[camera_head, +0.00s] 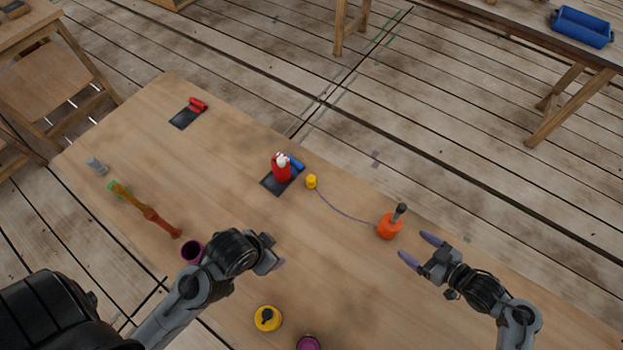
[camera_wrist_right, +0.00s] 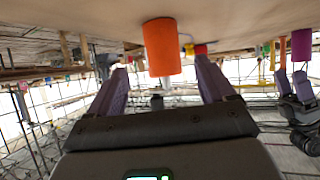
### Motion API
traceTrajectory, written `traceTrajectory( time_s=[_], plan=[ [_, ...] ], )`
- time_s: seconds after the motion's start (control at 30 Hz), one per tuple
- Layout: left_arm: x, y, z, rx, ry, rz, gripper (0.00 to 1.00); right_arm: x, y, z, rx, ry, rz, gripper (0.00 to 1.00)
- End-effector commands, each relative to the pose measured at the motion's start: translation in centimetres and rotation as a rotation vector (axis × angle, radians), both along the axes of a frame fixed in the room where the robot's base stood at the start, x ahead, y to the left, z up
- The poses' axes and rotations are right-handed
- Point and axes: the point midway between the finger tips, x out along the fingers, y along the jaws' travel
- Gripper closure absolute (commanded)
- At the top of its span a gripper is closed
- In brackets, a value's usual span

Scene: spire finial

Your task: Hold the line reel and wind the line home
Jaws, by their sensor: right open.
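The orange line reel (camera_head: 389,227) stands on the table with a grey handle on top. A thin purple line runs from it across the table to a small yellow piece (camera_head: 311,181). My right gripper (camera_head: 420,249) is open and empty just right of the reel, fingers pointing at it. In the right wrist view the orange reel (camera_wrist_right: 162,48) shows ahead, in line with the gap between the fingers, apart from both. My left gripper (camera_head: 275,264) is over the table, well left of the reel; its finger gap is unclear.
A red item (camera_head: 281,171) and a blue piece (camera_head: 295,162) sit by a dark pad behind the yellow piece. A purple cup (camera_head: 192,251), a yellow round item (camera_head: 267,318) and a jointed coloured bar (camera_head: 145,209) lie left and front. The table between the grippers is mostly clear.

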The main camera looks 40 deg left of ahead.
Motion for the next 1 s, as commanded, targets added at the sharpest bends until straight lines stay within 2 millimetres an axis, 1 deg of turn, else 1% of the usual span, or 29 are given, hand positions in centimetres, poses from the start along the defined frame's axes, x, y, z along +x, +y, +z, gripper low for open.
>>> traceTrajectory(
  time_s=[0.1,0.27,0.63,0.8,1.0],
  plan=[
    [0.0,0.1,-0.3,0.004,0.0,-0.003,0.34,0.1,0.2,0.0,0.02,0.019,0.009,0.17],
    [0.0,0.2,-1.4,0.009,0.0,-0.006,0.34,0.4,1.3,-0.8,0.026,0.023,0.011,0.17],
    [0.0,0.2,-5.0,0.009,0.0,-0.005,0.34,1.6,5.2,-3.2,0.026,0.022,0.011,0.17],
    [0.0,0.1,-5.7,0.004,0.001,-0.003,0.34,2.1,6.7,-3.8,0.024,0.022,0.01,0.17],
    [0.0,-0.1,-6.3,-0.003,0.0,0.002,0.34,2.4,7.9,-4.3,0.024,0.022,0.01,0.17]
  ],
)
